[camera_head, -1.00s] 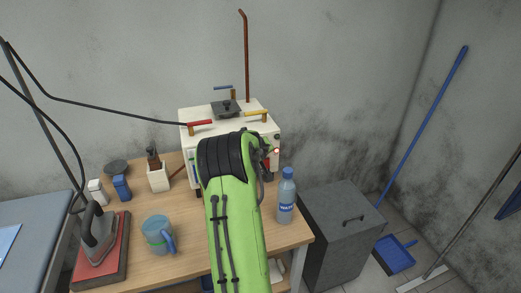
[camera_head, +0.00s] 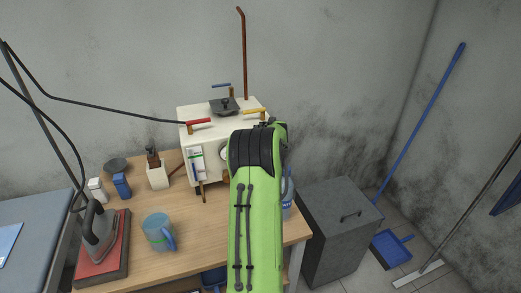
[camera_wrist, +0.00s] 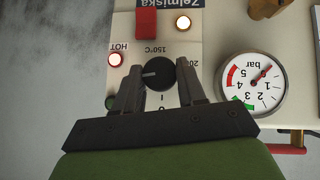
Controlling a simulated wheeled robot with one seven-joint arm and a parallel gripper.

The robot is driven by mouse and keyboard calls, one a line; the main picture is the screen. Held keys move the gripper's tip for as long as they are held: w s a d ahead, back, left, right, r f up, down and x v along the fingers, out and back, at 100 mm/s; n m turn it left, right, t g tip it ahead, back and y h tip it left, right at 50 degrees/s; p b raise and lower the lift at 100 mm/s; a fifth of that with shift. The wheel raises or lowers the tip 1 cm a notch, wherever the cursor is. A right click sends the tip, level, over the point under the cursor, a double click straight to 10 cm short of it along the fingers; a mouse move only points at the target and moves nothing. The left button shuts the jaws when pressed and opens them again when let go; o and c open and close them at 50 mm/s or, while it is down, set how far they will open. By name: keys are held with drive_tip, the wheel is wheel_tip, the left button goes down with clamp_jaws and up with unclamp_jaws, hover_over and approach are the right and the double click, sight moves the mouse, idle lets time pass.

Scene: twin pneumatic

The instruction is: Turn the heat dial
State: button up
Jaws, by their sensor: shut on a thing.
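The heat dial (camera_wrist: 156,72) is a round black knob on the machine's pale panel in the wrist view. Its white pointer mark points to the left in that view. Printed marks around it include an upside-down 150°C and 200. My gripper (camera_wrist: 160,84) is shut on the dial, with one finger at each side of it. In the head view, the white machine (camera_head: 215,158) stands on the wooden table, and my green arm covers its front right part. The dial and my gripper are hidden there.
A bar gauge (camera_wrist: 252,82) sits right of the dial. A mug (camera_head: 157,232) and an iron (camera_head: 100,235) stand on the table (camera_head: 200,225). My arm partly hides a water bottle (camera_head: 287,207).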

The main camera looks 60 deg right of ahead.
drive_tip(key=shift+f, duration=0.1)
drive_tip(key=o, duration=1)
drive_tip(key=v, duration=1.6)
drive_tip(key=shift+d, duration=0.1)
